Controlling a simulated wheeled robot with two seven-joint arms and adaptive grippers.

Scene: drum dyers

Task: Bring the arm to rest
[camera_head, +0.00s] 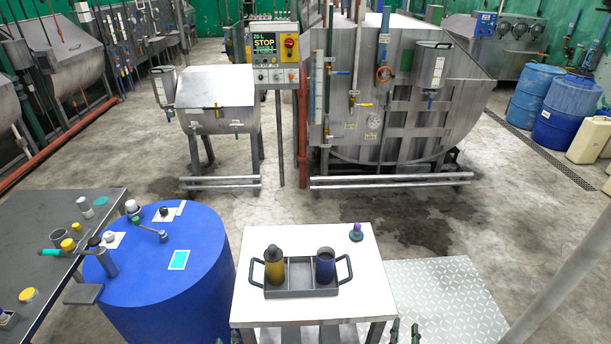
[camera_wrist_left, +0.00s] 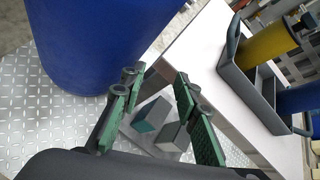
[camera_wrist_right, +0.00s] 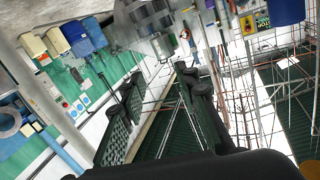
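My left gripper (camera_wrist_left: 158,88) is open and empty in the left wrist view, its green-padded fingers apart beside the white table and blue drum. My right gripper (camera_wrist_right: 161,86) is open and empty in the right wrist view, with only distant plant between its fingers. In the head view only small fingertips of the right gripper (camera_head: 404,334) show at the bottom edge. The white table (camera_head: 350,300) carries a grey two-handled tray (camera_head: 300,293), which also shows in the left wrist view (camera_wrist_left: 250,92).
A blue drum (camera_head: 165,285) with fittings on top stands left of the table. A dark bench (camera_head: 55,220) with small parts is further left. A small purple-topped item (camera_head: 356,232) stands on the table. Steel machines line the back. A checker-plate floor panel (camera_head: 440,300) lies clear at right.

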